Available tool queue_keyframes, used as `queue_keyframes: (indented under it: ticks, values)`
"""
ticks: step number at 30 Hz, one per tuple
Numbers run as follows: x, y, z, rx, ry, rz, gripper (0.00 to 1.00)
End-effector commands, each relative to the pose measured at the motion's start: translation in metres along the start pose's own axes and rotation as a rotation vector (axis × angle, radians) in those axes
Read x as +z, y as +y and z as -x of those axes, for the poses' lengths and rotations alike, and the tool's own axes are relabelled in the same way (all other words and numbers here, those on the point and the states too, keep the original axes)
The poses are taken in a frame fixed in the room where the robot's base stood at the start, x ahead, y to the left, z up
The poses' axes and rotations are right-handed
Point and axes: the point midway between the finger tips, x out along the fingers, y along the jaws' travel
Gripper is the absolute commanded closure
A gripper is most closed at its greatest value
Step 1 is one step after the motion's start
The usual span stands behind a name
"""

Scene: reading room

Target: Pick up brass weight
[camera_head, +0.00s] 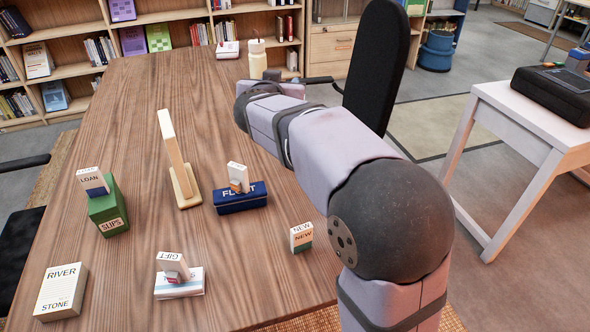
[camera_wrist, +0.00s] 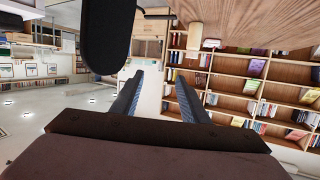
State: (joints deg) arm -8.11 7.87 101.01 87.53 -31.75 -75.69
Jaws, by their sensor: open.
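I cannot make out a brass weight for certain in either view. A small orange-brown piece (camera_head: 236,186) stands against a white card on the blue box (camera_head: 241,203), too small to identify. Another small reddish piece (camera_head: 173,277) is by the GIFT card on a white book (camera_head: 180,289). My gripper (camera_wrist: 160,88) shows in the wrist view with its two dark fingers apart and nothing between them. In the head view its fingers are hidden by my arm, which reaches over the table's right side.
The wooden table (camera_head: 135,165) also holds a green SLIPS box (camera_head: 109,210), a River Stone book (camera_head: 61,291), a NEW card box (camera_head: 301,237), an upright wooden stand (camera_head: 173,155) and a cream bottle (camera_head: 257,62). A black chair back (camera_head: 376,65) stands close behind my wrist.

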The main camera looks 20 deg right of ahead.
Motion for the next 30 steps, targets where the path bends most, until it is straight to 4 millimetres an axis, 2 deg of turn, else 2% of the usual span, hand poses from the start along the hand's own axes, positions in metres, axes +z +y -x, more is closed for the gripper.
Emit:
queue_keyframes:
  ticks: [1,7,14,24,27,30]
  values:
    - [0.011,0.006,-0.005,0.035,-0.005,-0.004,0.59]
    - [0.035,0.027,-0.013,0.161,-0.046,-0.007,0.59]
    - [0.074,0.028,-0.022,0.155,-0.046,0.000,0.59]
    - [0.153,0.031,-0.043,0.153,-0.047,0.001,0.59]
    - [0.172,0.032,-0.048,0.152,-0.045,-0.001,0.59]
    - [0.182,0.032,-0.051,0.152,-0.042,-0.004,0.59]
